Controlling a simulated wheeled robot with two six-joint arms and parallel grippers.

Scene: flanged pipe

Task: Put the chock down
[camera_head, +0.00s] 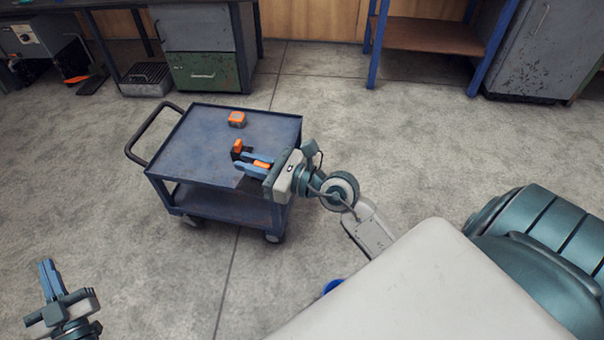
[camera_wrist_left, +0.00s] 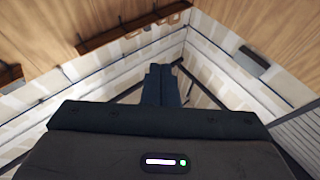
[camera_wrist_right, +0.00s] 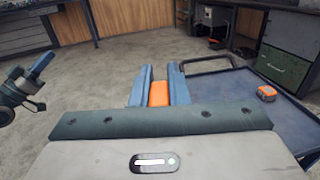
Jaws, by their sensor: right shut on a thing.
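My right gripper (camera_head: 243,162) is over the near right part of the blue cart top (camera_head: 190,140), fingers pointing left. It is shut on an orange chock (camera_head: 262,164), which also shows between its fingers in the right wrist view (camera_wrist_right: 158,93). I cannot tell whether the chock touches the cart. An orange and dark piece (camera_head: 238,146) shows beside the fingertips; I cannot tell whether it is separate from the held chock. My left gripper (camera_head: 46,263) is at the lower left over the floor, its fingers together and empty; they also show in the left wrist view (camera_wrist_left: 160,68).
An orange block (camera_head: 237,119) sits on the cart top toward the back; it also shows in the right wrist view (camera_wrist_right: 267,92). The cart has a black handle (camera_head: 138,140) at its left. A green drawer cabinet (camera_head: 203,72) stands behind. The cart's left half is clear.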

